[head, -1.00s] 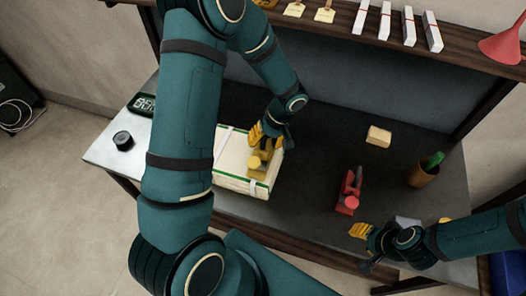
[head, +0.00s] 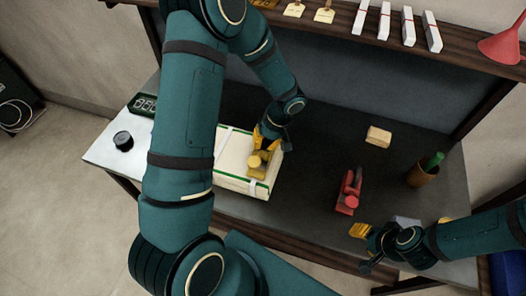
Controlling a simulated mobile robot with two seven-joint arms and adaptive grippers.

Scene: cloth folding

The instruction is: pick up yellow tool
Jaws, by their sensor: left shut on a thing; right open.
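The yellow tool (head: 258,162) is at the right end of a cream box with green edging (head: 232,180). My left gripper (head: 262,145) comes down over it from behind and is shut on it. I cannot tell whether the tool touches the box top. My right gripper (head: 360,231) is open and empty near the table's front edge at the right.
A red tool (head: 349,192) lies on the dark table (head: 310,150) between the grippers. A wooden block (head: 379,136) and a brown cup (head: 422,174) holding something green stand to the right. A black round object (head: 123,140) and a digital display (head: 143,104) are at the left.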

